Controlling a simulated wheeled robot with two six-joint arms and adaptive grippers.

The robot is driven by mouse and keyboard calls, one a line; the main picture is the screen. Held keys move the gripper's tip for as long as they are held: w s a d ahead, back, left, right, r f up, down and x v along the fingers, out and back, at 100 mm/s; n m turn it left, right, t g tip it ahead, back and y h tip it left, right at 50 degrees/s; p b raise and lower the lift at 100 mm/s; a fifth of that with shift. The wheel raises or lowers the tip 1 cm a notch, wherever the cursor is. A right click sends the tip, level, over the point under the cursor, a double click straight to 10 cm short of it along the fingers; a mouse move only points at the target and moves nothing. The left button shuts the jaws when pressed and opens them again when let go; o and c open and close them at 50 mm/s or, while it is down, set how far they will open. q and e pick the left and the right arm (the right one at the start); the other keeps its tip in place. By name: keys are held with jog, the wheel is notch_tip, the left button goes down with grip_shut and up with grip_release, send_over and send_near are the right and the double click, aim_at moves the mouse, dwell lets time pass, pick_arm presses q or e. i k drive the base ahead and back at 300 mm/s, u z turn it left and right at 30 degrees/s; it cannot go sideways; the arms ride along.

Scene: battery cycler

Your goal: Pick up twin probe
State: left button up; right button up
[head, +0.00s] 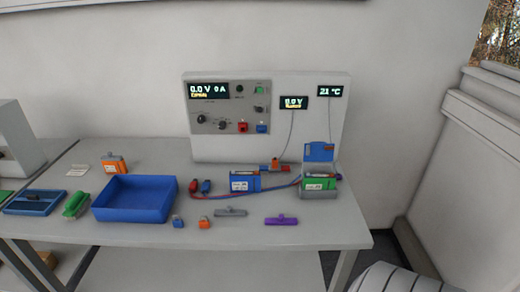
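An orange-red piece (275,167), which looks like the twin probe, is near the back of the bench, just behind and right of a blue battery pack (244,182). Neither of my grippers is in view.
A green pack (318,184) sits in a grey holder at the right, with red and blue leads nearby. A grey bar (230,212) and a purple bar (281,220) lie in front. A blue bin (106,205) stands left. The front right bench top is clear.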

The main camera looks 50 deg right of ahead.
aim_at(264, 170)
jog(key=z, duration=0.35)
jog(key=i, duration=0.65)
jog(key=z, duration=0.55)
